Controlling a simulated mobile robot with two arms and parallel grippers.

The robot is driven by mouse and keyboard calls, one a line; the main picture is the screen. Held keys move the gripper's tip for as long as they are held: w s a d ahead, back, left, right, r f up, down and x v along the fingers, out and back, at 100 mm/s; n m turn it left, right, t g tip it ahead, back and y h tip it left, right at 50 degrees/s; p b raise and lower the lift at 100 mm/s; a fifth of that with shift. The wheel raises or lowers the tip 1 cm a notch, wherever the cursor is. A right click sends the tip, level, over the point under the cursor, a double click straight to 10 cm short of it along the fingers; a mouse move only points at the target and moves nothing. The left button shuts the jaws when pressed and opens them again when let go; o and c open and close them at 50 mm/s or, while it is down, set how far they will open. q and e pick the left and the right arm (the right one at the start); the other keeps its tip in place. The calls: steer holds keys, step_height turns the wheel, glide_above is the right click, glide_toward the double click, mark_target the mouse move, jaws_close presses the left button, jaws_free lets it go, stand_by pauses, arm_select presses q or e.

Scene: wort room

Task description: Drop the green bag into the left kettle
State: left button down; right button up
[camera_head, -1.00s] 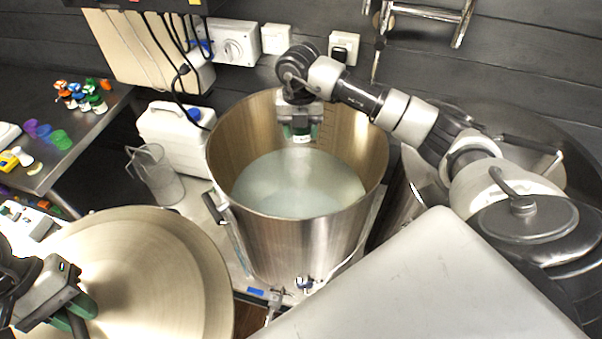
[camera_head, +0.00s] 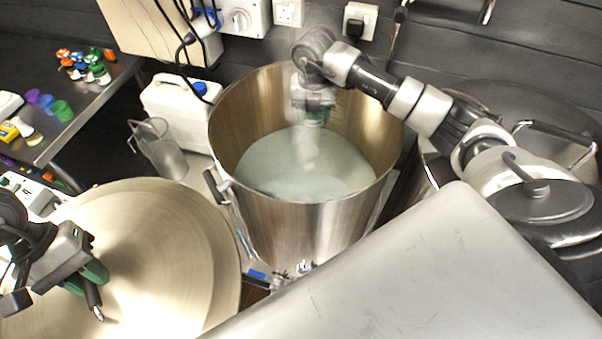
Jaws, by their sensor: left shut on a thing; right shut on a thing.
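The left kettle (camera_head: 300,225) is a wide steel pot, open at the top, with pale cloudy liquid (camera_head: 305,165) inside. My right gripper (camera_head: 314,118) points down over the kettle's opening, above the liquid. It is shut; green shows at its jaws, which I take for the green bag, but I cannot separate it clearly from the gripper's green parts. My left gripper (camera_head: 92,287) is at the lower left, shut on the handle of a large round steel lid (camera_head: 170,240). The lid is beside the kettle, off its opening.
A second kettle (camera_head: 510,110) stands at the right, behind my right arm. Small coloured items (camera_head: 85,65) lie on a steel table (camera_head: 100,100) at the far left.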

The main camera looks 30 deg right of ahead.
arm_select(q)
steer(key=shift+a, duration=0.1)
arm_select(e)
steer(key=shift+a+f, duration=0.15)
steer(key=o, duration=1)
arm_select(q)
steer(key=shift+f, duration=0.1)
step_height(320, 180, down, 2)
steer(key=shift+f+b, duration=0.15)
steer(key=shift+b, duration=1.05)
arm_select(e)
step_height(320, 180, up, 10)
steer(key=shift+w+a+r, duration=0.1)
steer(key=shift+w, duration=0.05)
steer(key=shift+r, duration=0.9)
steer(key=shift+f, duration=0.1)
